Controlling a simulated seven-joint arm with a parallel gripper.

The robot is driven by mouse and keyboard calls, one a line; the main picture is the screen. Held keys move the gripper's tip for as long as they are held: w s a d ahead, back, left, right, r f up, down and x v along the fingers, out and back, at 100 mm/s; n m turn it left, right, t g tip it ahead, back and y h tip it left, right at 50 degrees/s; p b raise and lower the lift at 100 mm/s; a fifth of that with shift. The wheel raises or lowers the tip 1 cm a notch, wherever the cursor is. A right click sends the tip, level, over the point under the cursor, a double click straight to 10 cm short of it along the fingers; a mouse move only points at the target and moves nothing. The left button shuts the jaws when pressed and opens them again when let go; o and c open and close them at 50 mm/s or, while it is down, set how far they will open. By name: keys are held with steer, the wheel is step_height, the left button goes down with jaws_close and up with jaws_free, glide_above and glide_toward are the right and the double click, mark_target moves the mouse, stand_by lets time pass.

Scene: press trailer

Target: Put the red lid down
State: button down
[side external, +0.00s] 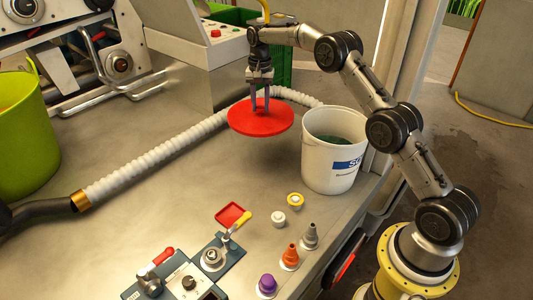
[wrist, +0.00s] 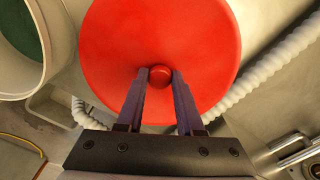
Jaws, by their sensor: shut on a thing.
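The red lid (side external: 261,120) is a flat round disc with a small knob in its middle. My gripper (side external: 260,106) is shut on that knob, seen from above in the side view. In the wrist view my gripper (wrist: 160,76) has one finger on each side of the knob, and the lid (wrist: 200,35) fills the upper middle. The lid appears to hang level above the metal table (side external: 180,200), left of the white bucket. The height of the gap cannot be told exactly.
The open white bucket (side external: 330,165) holds something dark green. A ribbed white hose (side external: 150,155) crosses the table behind the lid. Bare table lies left of centre.

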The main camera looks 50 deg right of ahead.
steer(key=shift+w+d+f+m, duration=0.3)
steer(key=shift+d+f, duration=0.5)
steer(key=shift+f, duration=2.35)
steer(key=shift+w+d+f+m, duration=0.25)
steer(key=shift+d+f+m, duration=0.4)
steer(key=shift+f, duration=2.55)
steer(key=shift+w+d+f+m, duration=0.2)
steer(key=shift+d+f, duration=0.75)
steer(key=shift+f, duration=2.2)
steer(key=shift+f, duration=0.15)
steer(key=c, duration=0.5)
jaws_free()
steer(key=shift+c, duration=0.2)
